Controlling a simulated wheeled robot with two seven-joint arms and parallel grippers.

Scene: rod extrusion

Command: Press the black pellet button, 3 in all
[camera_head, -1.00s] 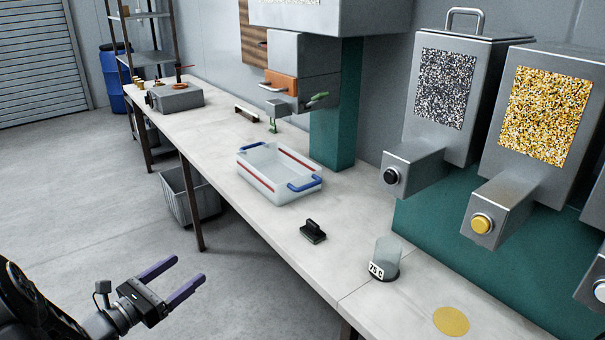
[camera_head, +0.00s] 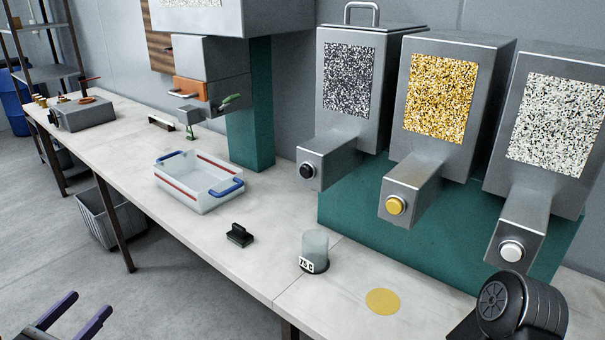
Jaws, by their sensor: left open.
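The black pellet button (camera_head: 307,170) is a round black knob on the end of the spout of the leftmost dispenser (camera_head: 345,115), whose window shows black and white pellets. My left gripper (camera_head: 84,312) is at the bottom left corner, open and empty, low in front of the bench and far from the button. A dark arm link of mine (camera_head: 520,305) shows at the bottom right. My right gripper is not in view.
Dispensers with a yellow button (camera_head: 395,206) and a white button (camera_head: 511,251) stand to the right. A yellow disc (camera_head: 382,302) lies on the bench. A white tray with blue handles (camera_head: 196,184) and a black handled block (camera_head: 239,235) sit left of the cup.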

